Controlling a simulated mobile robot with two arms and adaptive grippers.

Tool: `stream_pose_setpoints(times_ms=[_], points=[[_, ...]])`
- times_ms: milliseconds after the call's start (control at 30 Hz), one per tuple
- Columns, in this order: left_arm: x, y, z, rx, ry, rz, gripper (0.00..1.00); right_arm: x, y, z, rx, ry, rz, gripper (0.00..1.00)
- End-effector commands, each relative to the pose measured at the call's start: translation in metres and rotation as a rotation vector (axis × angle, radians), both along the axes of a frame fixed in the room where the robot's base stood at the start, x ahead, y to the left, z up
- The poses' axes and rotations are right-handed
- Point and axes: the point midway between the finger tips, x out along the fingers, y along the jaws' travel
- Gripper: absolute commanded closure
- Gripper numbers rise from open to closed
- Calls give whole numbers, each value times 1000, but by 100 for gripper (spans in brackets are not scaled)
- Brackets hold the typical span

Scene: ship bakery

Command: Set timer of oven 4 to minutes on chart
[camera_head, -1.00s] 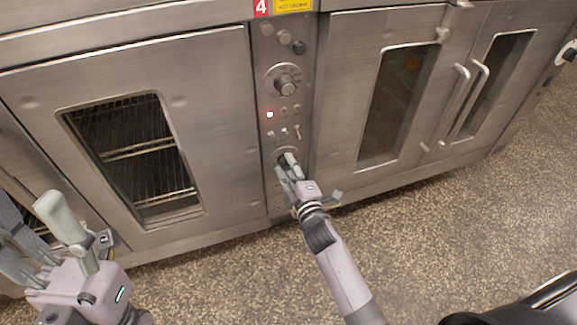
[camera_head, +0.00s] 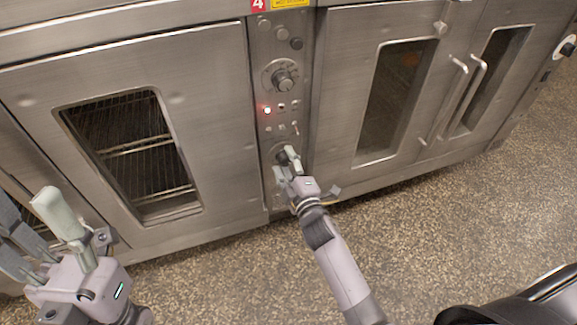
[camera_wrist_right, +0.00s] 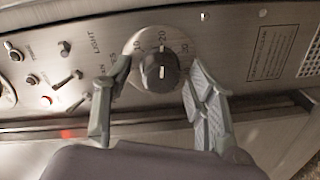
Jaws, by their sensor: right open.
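The oven 4 control panel (camera_head: 288,62) stands between two steel oven doors, below a red "4" sign (camera_head: 258,4). In the right wrist view, the lower dial's dark round knob (camera_wrist_right: 158,72) has a scale with 10, 20 and 30 around it. A white mark on the knob faces roughly the 20. My right gripper (camera_head: 284,163) is open at this dial; in the wrist view its fingers (camera_wrist_right: 155,95) stand on either side of the knob, apart from it. My left gripper (camera_head: 28,212) is open and empty at lower left. No chart is in view.
A larger upper dial (camera_head: 283,80), small switches and a lit red lamp (camera_head: 267,110) sit above the timer dial. A windowed door (camera_head: 215,75) is on the left, another door (camera_head: 340,75) on the right. The speckled floor (camera_head: 430,240) in front is clear.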

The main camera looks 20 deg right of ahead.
Motion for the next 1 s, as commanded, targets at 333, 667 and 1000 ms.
stream_pose_setpoints(times_ms=[333,667,1000], points=[[0,0,0,2,-1,-1,49,-49,-2,0,1,3,0,49],[0,0,0,2,-2,-2,49,-107,-4,3,1,4,-1,49],[0,-1,0,3,-2,-2,49,-120,-5,5,-1,0,0,49]])
